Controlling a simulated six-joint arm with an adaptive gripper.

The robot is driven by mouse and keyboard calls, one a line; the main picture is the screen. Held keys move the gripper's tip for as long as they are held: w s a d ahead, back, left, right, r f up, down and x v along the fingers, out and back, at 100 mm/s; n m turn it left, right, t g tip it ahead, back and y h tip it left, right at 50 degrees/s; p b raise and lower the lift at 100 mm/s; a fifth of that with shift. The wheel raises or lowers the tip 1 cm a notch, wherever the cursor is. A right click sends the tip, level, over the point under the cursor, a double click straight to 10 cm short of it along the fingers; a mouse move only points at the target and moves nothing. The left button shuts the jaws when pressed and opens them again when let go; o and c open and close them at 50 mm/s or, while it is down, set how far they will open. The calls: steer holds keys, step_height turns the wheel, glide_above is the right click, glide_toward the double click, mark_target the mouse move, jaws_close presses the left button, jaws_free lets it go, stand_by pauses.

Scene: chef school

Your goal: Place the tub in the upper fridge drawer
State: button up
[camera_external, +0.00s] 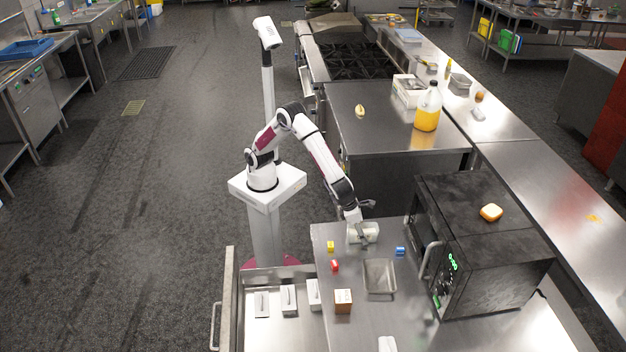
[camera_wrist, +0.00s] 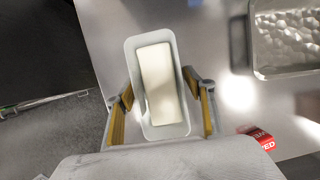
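The white rectangular tub (camera_external: 368,235) is at the far end of the steel counter. It looks upright; whether it touches the counter is unclear. It also shows in the wrist view (camera_wrist: 159,85), with a pale block or filling inside. My gripper (camera_external: 358,228) is at the tub. Its yellow-padded fingers (camera_wrist: 160,100) stand on either side of it, the tips close to its walls; I cannot tell whether they press on it. A fridge drawer (camera_external: 262,332) is pulled open at lower left, with several pale boxes along its far part. No other drawer is visible.
A black microwave (camera_external: 480,245) is at right. The drawer's near part looks clear.

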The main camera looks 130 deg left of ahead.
mark_target(354, 231)
steer(key=shift+r, duration=0.1)
stand_by(0.3)
steer(key=shift+v, duration=3.8)
steer(key=shift+s+d, duration=0.1)
steer(key=shift+s+r+n, duration=0.4)
steer(key=shift+r, duration=0.1)
steer(key=s+a+r+n+h, duration=0.1)
steer(key=s+a+r+n, duration=0.1)
steer(key=s+r+n, duration=0.6)
steer(key=s+a+r+n+h, duration=0.1)
steer(key=s+a+r+n, duration=0.15)
steer(key=s+n, duration=0.5)
steer(key=s+d+n+t+h, duration=0.1)
steer(key=s+n+t, duration=0.1)
steer(key=s+n, duration=0.9)
steer(key=shift+s+r+n, duration=0.2)
steer(key=shift+s+n, duration=0.15)
steer(key=shift+s, duration=3.65)
